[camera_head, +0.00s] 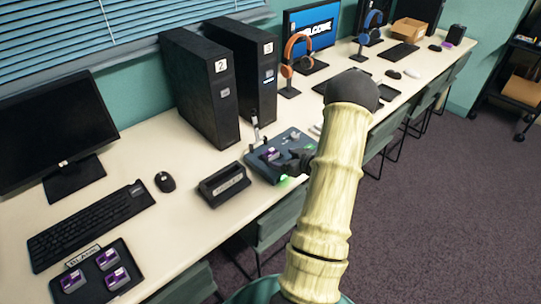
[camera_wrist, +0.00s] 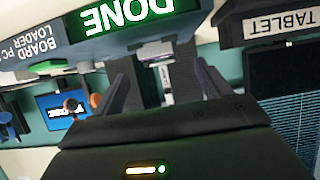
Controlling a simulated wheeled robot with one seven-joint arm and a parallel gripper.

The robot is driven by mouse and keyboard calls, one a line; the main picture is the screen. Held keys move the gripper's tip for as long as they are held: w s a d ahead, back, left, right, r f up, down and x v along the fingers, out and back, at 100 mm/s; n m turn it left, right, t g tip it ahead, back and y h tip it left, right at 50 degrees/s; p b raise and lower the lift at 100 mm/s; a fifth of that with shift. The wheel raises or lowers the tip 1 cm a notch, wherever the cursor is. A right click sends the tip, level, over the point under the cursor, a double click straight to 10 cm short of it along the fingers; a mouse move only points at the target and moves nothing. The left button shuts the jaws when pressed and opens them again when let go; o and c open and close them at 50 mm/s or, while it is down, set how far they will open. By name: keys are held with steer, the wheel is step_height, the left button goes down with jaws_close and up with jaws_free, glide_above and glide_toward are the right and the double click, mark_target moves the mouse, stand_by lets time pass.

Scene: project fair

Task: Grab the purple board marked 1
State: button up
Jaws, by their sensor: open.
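A purple board (camera_head: 269,154) sits on a dark blue loader device (camera_head: 262,170) in the middle of the table. I cannot read a number on it. My gripper (camera_head: 298,158) is at the device's right side, close to the board, partly hidden by my arm. In the wrist view my gripper (camera_wrist: 168,85) is open, with a small pale and purple piece visible between its fingers; I cannot tell whether it touches either finger. Several more purple boards (camera_head: 108,259) lie in a dark labelled tray (camera_head: 126,292) at the lower left; their markings are too small to read.
Two black towers (camera_head: 202,85) stand behind the device. A small black holder (camera_head: 224,186) is to its left, with a mouse (camera_head: 165,182) and keyboard (camera_head: 90,224) further left. Orange headphones (camera_head: 297,55) stand behind. In the wrist view, a "DONE" sign (camera_wrist: 130,18) shows upside down.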

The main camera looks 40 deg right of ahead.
mark_target(273, 154)
steer(key=shift+x, duration=1.1)
steer(key=x, duration=0.5)
steer(key=shift+w+d, duration=0.15)
steer(key=shift+d, duration=0.05)
steer(key=c, duration=1.1)
